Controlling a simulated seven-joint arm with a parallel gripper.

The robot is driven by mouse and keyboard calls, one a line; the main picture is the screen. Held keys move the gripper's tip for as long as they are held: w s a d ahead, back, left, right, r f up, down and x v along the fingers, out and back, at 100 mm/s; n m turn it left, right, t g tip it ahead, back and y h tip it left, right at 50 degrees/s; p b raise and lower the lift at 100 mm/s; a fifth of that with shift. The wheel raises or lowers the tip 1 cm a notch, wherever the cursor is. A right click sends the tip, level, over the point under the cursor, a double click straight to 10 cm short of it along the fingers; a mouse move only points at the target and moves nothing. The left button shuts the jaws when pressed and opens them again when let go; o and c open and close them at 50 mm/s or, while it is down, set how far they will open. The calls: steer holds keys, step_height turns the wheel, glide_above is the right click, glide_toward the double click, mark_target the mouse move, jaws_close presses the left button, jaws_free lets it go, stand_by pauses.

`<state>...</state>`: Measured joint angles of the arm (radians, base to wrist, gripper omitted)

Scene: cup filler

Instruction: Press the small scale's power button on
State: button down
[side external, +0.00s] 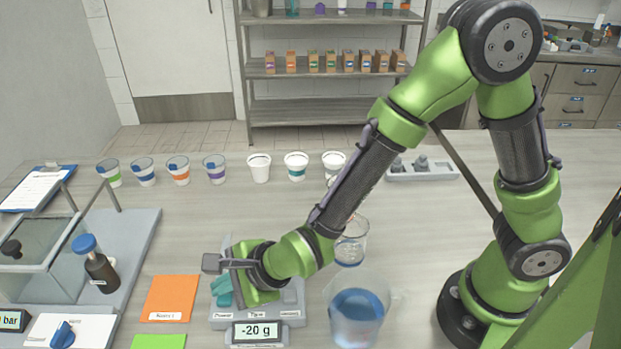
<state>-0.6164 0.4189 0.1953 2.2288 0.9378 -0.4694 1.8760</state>
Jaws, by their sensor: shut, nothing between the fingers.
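The small scale (290,312) stands at the front of the table. Its display (257,331) reads "-20 g". A "Power" label shows at the left of its front panel and a "Tare" label in the middle. My gripper (223,300) is low over the scale's left side, its teal fingers shut and empty, just behind the Power label. The power button itself is hidden by the fingers, and I cannot tell whether they touch it. My green wrist covers much of the scale's top.
A jug of blue liquid (357,318) stands right of the scale, with a clear beaker (351,250) behind it. An orange sheet (171,299) lies to the left. A grey tray (140,240) with a brown bottle (101,272) is further left. Several cups stand along the back.

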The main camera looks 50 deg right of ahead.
mark_target(229, 301)
steer(key=shift+r, duration=3)
steer(key=s+d+r+n, duration=0.4)
steer(key=d+n, duration=0.2)
steer(key=d, duration=0.2)
steer(key=s+d+r+n+h, duration=0.1)
steer(key=s+d+r+n, duration=0.3)
steer(key=d, duration=0.5)
steer(key=s+d+r+n+g+h, duration=0.1)
steer(key=s+d+r+n, duration=0.3)
steer(key=d+n, duration=0.3)
steer(key=shift+d+r+n, duration=0.2)
steer(key=shift+d+n, duration=0.1)
steer(key=shift+d, duration=0.8)
